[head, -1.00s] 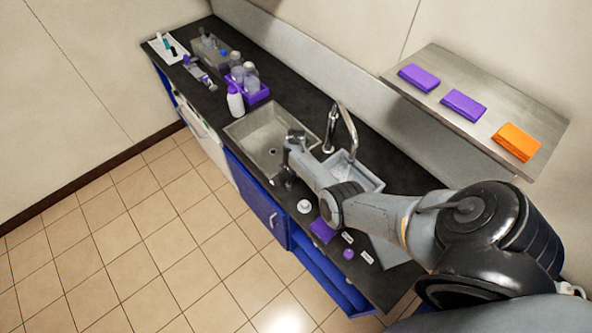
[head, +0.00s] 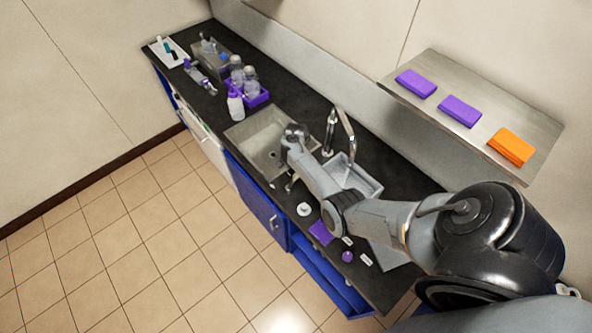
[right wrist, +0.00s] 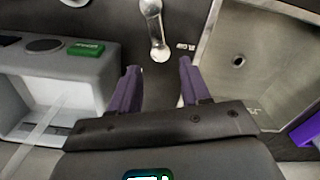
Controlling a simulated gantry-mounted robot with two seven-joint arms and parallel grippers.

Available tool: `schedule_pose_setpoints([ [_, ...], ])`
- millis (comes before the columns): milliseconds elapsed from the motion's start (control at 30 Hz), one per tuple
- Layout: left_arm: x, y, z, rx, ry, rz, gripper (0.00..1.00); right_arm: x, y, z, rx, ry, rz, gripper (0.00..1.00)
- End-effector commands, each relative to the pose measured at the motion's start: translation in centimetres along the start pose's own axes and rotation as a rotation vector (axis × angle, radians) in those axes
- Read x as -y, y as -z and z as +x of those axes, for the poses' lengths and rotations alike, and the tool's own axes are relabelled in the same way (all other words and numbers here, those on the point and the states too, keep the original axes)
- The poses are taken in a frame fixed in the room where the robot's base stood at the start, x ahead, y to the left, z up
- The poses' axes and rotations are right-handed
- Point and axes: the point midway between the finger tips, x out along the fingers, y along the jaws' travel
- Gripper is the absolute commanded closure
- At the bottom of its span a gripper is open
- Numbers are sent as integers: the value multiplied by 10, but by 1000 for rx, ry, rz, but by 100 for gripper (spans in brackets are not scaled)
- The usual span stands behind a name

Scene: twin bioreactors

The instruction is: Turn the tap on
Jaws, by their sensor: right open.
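The tap stands at the back edge of the sink in the head view, with a dark upright body (head: 330,132) and a chrome spout (head: 348,136). In the right wrist view a chrome part of the tap (right wrist: 153,28) with a rounded end lies just ahead of my right gripper (right wrist: 159,68). The two purple fingers are apart, with nothing between them, and the chrome part's end shows beyond and between their tips. Touching is not visible. In the head view my right arm reaches over the sink and hides its own fingers. My left gripper is not in view.
The metal sink (head: 246,134) has its drain showing in the right wrist view (right wrist: 238,61). A purple rack with bottles (head: 256,100) stands left of the sink. A shelf (head: 545,127) with folded cloths hangs above right.

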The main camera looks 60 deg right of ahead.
Motion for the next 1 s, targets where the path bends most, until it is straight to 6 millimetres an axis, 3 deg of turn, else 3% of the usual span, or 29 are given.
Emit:
schedule_pose_setpoints([
  [100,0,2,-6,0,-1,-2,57,0,1,-22,-3,-1,-1,53],
  [300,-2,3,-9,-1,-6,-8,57,0,0,-45,-1,-1,0,53],
  [733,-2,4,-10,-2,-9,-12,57,0,0,-54,1,-1,0,53],
  [767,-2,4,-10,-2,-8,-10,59,0,0,-54,1,-1,0,53],
  [1000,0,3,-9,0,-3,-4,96,-6,-2,-56,-41,2,-83,53],
])
